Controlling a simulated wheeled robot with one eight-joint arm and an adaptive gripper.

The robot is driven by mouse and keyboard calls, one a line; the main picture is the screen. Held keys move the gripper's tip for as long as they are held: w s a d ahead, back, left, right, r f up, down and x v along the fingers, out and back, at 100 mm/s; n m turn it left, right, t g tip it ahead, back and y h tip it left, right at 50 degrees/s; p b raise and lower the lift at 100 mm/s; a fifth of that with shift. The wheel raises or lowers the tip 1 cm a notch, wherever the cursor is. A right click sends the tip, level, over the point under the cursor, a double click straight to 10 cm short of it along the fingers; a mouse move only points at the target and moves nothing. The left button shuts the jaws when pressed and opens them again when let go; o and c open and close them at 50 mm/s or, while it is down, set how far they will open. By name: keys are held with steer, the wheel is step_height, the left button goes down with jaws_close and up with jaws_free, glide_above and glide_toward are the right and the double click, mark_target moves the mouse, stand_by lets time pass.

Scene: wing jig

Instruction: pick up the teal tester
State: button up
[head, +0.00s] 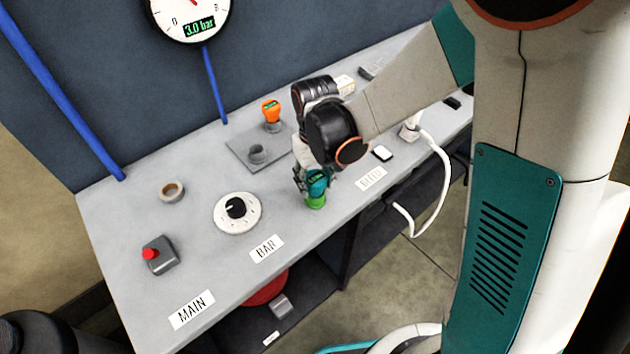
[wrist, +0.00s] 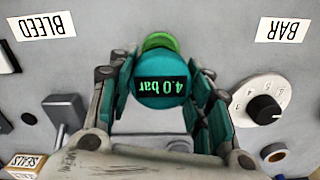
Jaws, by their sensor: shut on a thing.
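The teal tester (head: 318,183) has a dark display and a bright green base, and it is at the front edge of the bench. In the wrist view the tester (wrist: 160,96) shows "4.0 bar", upside down, between the fingers. My gripper (head: 315,180) is shut on it from above. In the wrist view the fingers of my gripper (wrist: 162,95) stand on either side of the teal body. I cannot tell whether its base touches the bench.
A white dial (head: 237,212), a tape roll (head: 172,191) and a red-button box (head: 160,256) are to the left. A gauge (head: 190,15) reads 3.0 bar. A white cable (head: 440,200) hangs at the right.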

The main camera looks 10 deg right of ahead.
step_height(320, 180, up, 23)
steer(key=p, duration=1.5)
